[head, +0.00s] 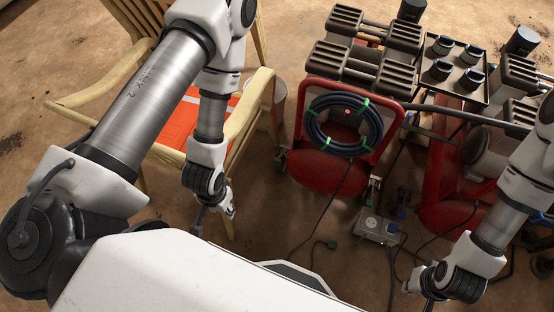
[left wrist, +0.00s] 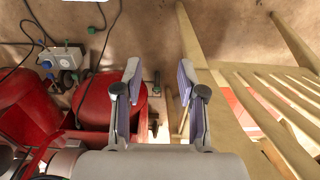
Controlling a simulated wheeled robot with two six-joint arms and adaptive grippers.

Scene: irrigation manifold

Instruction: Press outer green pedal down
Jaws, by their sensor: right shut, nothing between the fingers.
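I cannot tell for sure which is the outer one. My right gripper (head: 418,290) is shut and empty at the lower right, apart from the pedals.
A wooden chair (head: 256,100) with an orange item (head: 178,122) on it stands left of the cart. A coiled dark hose (head: 345,124) hangs on the cart. A grey socket box (head: 378,228) and cables lie on the floor. A second red cart (head: 440,190) stands to the right.

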